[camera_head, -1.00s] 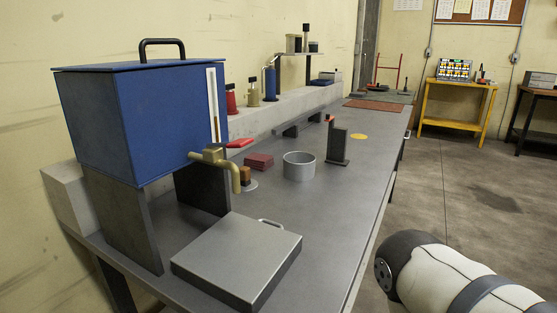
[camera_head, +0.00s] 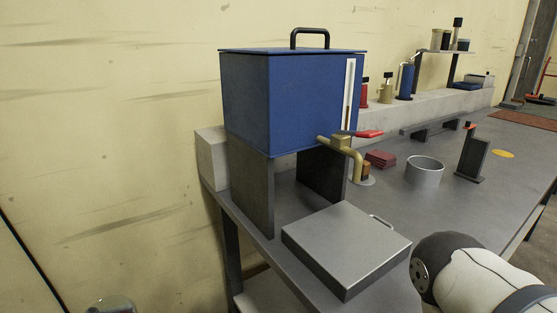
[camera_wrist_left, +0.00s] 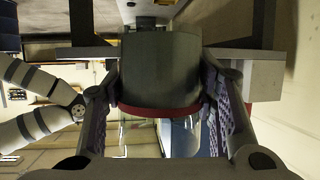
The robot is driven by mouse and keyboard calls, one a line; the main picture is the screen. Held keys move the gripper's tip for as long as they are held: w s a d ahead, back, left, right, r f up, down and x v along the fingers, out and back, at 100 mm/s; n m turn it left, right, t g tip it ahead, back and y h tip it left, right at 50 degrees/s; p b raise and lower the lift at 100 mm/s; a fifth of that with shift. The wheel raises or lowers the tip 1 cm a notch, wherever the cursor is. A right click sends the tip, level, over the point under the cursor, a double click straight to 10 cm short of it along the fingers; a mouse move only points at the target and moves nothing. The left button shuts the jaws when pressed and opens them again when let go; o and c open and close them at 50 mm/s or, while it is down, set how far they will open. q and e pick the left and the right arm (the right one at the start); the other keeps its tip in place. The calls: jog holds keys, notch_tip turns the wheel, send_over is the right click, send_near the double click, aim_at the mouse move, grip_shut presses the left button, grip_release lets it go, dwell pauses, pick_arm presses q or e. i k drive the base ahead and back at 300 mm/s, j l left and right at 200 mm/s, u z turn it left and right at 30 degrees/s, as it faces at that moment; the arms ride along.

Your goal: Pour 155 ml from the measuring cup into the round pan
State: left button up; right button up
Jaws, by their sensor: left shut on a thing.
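The round pan (camera_head: 424,173), an open grey cylinder, stands upright on the grey bench in the head view. In the left wrist view my left gripper (camera_wrist_left: 160,108) is shut on a dark grey piece with a red edge, which spans the gap between its fingers. A clear, shiny surface (camera_wrist_left: 185,138) shows just below the red edge. I take these as parts of the measuring cup (camera_wrist_left: 160,70); its fill level cannot be read. My left gripper is not seen in the head view. My right gripper is in neither view; only a white arm link shows.
A blue tank (camera_head: 290,105) on dark supports has a brass tap (camera_head: 345,147) with a red lever. A flat grey box (camera_head: 345,250) lies in front. Red pads (camera_head: 380,159), a dark post (camera_head: 472,155) and a yellow disc (camera_head: 503,154) are near the pan.

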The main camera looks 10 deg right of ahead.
aim_at(423, 172)
jog(key=k+l+u, duration=0.1)
jog(key=u, duration=1.15)
jog(key=k+l+u, duration=0.1)
jog(key=u, duration=0.4)
jog(key=k+u, duration=0.2)
jog(key=u, duration=0.3)
jog(key=k+u, duration=0.7)
jog(key=k+l+u, duration=0.15)
jog(key=k+u, duration=0.4)
jog(key=k, duration=0.15)
jog(key=k+z, duration=0.35)
jog(key=k, duration=0.25)
jog(key=z, duration=0.45)
jog(key=k+l+z, duration=0.1)
jog(key=z, duration=0.4)
jog(key=k+z, duration=0.1)
jog(key=z, duration=0.35)
jog(key=l+z, duration=0.1)
jog(key=z, duration=0.35)
jog(key=l+z, duration=0.1)
jog(key=z, duration=0.4)
jog(key=l+z, duration=0.15)
jog(key=z, duration=0.3)
